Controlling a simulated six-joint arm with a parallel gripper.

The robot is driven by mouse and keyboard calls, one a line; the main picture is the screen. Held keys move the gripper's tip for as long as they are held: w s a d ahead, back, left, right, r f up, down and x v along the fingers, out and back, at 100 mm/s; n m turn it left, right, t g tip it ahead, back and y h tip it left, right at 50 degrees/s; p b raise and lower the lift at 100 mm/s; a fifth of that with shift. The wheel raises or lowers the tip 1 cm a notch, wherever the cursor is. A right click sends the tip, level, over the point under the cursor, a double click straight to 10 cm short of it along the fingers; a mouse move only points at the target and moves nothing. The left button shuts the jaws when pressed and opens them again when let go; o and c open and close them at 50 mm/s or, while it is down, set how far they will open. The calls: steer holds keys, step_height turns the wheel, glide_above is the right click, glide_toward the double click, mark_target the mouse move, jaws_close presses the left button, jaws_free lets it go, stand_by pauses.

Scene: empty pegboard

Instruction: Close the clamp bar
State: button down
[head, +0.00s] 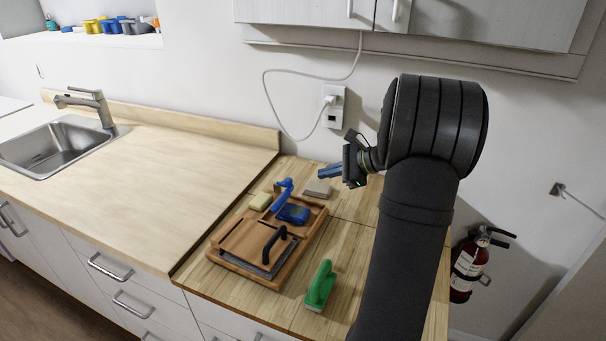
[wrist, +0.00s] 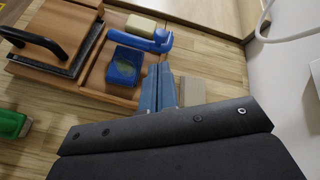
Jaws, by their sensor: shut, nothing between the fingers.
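A wooden fixture (head: 224,260) sits on the wood counter. It carries a flat wooden panel with a dark plate edge and a black arched handle (head: 277,243). At its far end are a blue block (head: 293,214) and a raised blue lever (head: 283,193). I cannot tell for certain which part is the clamp bar. In the wrist view the black handle (wrist: 35,42), blue block (wrist: 125,66) and blue lever (wrist: 150,39) also show. My gripper (head: 322,173) has blue fingers, shut and empty, above the counter behind and right of the lever, apart from the fixture.
A grey-beige block (head: 318,189) lies on the counter below my gripper. A white cord (head: 268,95) hangs from the wall outlet.

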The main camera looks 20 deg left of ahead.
steer(key=s+a+r+n+t+h, duration=0.1)
steer(key=a+r+n+h, duration=0.3)
steer(key=n, duration=1.1)
steer(key=a+r+n+h, duration=0.15)
steer(key=r+n, duration=0.45)
steer(key=n, duration=0.8)
glide_above(291, 180)
steer(key=f, duration=0.8)
steer(key=shift+a+f, duration=0.25)
steer(key=shift+a, duration=0.15)
steer(key=shift+d+f, duration=0.2)
steer(key=shift+f, duration=0.35)
steer(key=shift+d+f, duration=0.15)
steer(key=shift+f, duration=0.4)
steer(key=shift+d+f, duration=0.1)
steer(key=shift+f, duration=0.5)
steer(key=shift+d+f, duration=0.45)
steer(key=shift+f, duration=0.4)
